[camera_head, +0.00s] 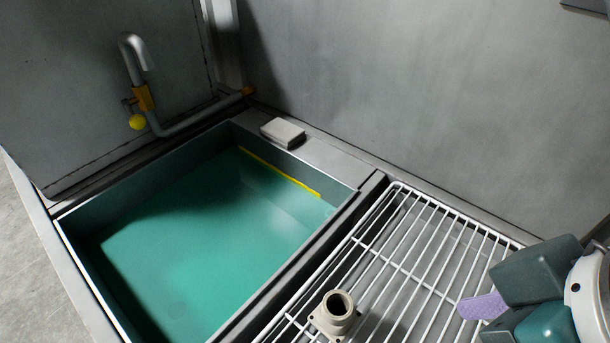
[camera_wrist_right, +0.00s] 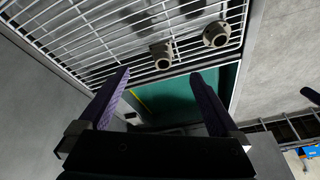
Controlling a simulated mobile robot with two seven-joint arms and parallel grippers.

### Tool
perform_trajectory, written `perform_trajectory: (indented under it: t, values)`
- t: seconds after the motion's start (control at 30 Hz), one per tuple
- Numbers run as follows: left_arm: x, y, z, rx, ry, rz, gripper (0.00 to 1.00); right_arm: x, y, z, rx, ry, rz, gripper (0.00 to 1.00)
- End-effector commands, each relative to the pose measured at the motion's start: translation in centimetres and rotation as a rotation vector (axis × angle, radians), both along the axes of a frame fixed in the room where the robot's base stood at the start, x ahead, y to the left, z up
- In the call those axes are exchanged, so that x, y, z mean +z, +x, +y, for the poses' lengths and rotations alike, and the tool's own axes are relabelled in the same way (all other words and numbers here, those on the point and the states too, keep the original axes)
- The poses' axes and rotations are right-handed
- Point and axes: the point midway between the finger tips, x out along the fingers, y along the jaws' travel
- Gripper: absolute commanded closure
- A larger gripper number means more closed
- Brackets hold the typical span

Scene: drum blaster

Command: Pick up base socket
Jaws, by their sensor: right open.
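A beige-grey socket with a round open collar and a square flanged foot (camera_head: 335,315) stands on the white wire rack (camera_head: 393,190), at the bottom of the head view. The right wrist view shows two similar grey fittings on the rack: a squarish one (camera_wrist_right: 161,56) and a rounder one (camera_wrist_right: 216,35). I take the squarish one to be the base socket. My right gripper (camera_wrist_right: 160,76) is open and empty, its two purple fingers apart. The squarish fitting appears beyond the gap between the fingertips, not touching them. In the head view one purple finger (camera_head: 483,306) shows right of the socket.
A sink basin with green liquid (camera_head: 200,240) lies left of the rack, with a raised rim between. A small grey block (camera_head: 283,132) sits on its back ledge. Grey walls close the back.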

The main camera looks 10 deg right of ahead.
Motion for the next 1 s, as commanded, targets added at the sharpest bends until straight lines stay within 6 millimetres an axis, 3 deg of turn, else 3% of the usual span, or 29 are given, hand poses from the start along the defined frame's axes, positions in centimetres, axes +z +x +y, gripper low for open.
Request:
perform_trajectory:
  t: [0.03, 0.07, 0.2, 0.33, 0.47, 0.6, 0.83, 1.0]
  values:
    - [-3.5, 0.0, 0.0, 0.0, 0.0, -0.001, 0.5, -3.0, 1.2, 1.5, 0.035, 0.033, -0.01, 0.02]
    - [-4.4, 0.0, 0.0, 0.0, 0.001, -0.001, 0.5, -3.6, 1.9, 2.7, 0.061, 0.058, -0.015, 0.02]
    - [-6.0, 0.0, 0.0, 0.0, 0.001, 0.0, 0.5, -3.8, 4.0, 7.3, 0.185, 0.135, 0.012, 0.02]
    - [-7.6, 0.0, 0.1, -0.002, 0.004, -0.002, 0.5, -4.4, 5.4, 9.7, 0.289, 0.121, 0.078, 0.02]
    - [-9.4, 0.0, 0.2, -0.004, 0.007, -0.002, 0.5, -5.5, 6.7, 9.2, 0.324, 0.025, 0.168, 0.02]
    - [-10.7, 0.0, 0.3, -0.006, 0.011, -0.003, 0.5, -6.0, 8.1, 6.8, 0.281, -0.091, 0.249, 0.02]
    - [-11.6, 0.0, 0.3, -0.006, 0.011, -0.003, 0.5, -5.9, 9.4, 4.1, 0.198, -0.187, 0.308, 0.02]
    - [-12.1, 0.0, 0.3, -0.006, 0.01, -0.002, 0.5, -8.4, 9.4, 4.0, 0.191, -0.194, 0.316, 0.02]
